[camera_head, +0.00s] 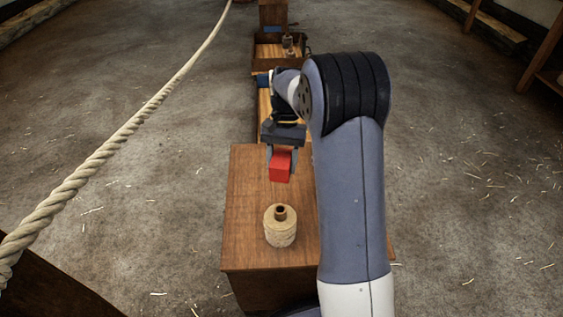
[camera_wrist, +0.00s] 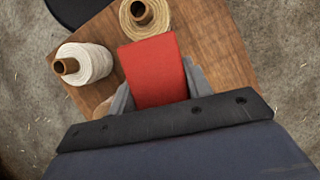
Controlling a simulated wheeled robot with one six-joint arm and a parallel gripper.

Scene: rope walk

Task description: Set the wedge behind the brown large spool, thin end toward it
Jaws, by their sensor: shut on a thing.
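My gripper (camera_head: 282,156) is shut on a red wedge (camera_head: 281,168), held above the wooden bench top. In the wrist view the wedge (camera_wrist: 152,70) sticks out between the two grey fingers; which end is thin I cannot tell. A large tan spool (camera_head: 280,230) with a brown core stands upright on the bench, nearer my body than the wedge. It also shows in the wrist view (camera_wrist: 158,18), at the wedge's far end. A white spool (camera_wrist: 90,64) with a brown core stands to its left there; the head view does not show it. No spool is clearly brown all over.
The bench (camera_head: 245,195) has bare wood left of the tan spool. Beyond it is a wooden tray (camera_head: 268,50) with small items. A thick rope (camera_head: 120,135) runs along the left. The floor on both sides is open, with straw bits.

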